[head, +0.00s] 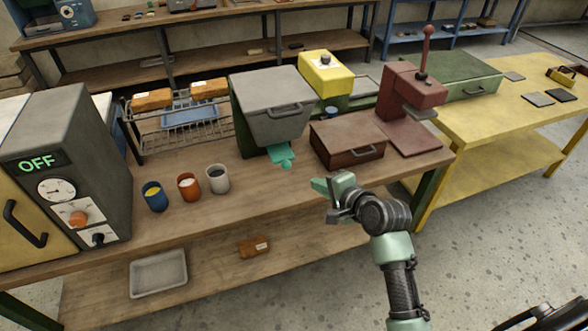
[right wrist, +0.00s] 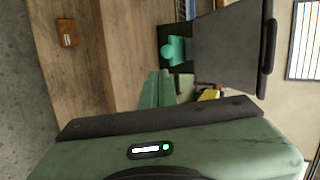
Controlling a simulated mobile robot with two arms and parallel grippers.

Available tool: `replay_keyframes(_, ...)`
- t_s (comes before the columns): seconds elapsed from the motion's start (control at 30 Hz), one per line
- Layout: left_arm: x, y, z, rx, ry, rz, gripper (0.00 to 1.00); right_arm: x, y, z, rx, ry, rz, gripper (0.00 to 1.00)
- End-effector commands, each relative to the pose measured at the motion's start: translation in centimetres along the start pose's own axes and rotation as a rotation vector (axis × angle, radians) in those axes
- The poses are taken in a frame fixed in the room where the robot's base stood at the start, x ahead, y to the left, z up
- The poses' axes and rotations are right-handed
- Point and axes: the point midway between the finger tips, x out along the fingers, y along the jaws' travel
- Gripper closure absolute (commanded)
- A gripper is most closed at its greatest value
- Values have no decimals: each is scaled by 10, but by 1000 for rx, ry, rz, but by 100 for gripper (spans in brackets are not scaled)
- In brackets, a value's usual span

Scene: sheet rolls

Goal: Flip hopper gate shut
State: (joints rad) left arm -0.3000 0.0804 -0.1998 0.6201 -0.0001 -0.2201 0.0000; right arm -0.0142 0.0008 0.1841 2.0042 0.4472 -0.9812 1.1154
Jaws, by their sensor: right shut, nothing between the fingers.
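The hopper (head: 270,103) stands on the wooden bench, with a dark green body and a grey slanted cover bearing a dark handle. A teal gate piece (head: 280,154) with a rounded tab sticks out from its lower front, over the bench's front part. In the right wrist view the teal gate (right wrist: 178,50) and its round tab show against the dark hopper opening. My right gripper (head: 318,187) is shut and empty, in front of the bench edge, to the right of and nearer than the gate, apart from it. Its closed fingers (right wrist: 158,88) point toward the gate's side. My left gripper is out of view.
Blue, orange and grey cups (head: 189,187) stand left of the hopper. A brown box (head: 346,142) and a dark red press (head: 408,105) stand to its right. A grey machine reading OFF (head: 75,150) is at the far left. The bench's front strip is clear.

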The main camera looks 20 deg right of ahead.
Motion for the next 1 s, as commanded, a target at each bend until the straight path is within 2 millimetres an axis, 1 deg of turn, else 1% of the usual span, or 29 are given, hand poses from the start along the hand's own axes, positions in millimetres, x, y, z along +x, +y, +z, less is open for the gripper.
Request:
replay_keyframes(0.17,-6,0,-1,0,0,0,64,28,-2,1,0,-2,0,100)
replay_keyframes(0.4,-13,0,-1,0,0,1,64,73,-2,1,0,-2,1,100)
replay_keyframes(0.53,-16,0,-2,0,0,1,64,96,-2,0,-1,-1,1,100)
replay_keyframes(0.6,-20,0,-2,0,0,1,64,105,-7,0,-2,0,-1,100)
replay_keyframes(0.8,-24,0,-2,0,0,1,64,125,-11,0,-1,0,-1,100)
replay_keyframes(1.0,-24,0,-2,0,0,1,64,131,-12,0,-2,0,-1,100)
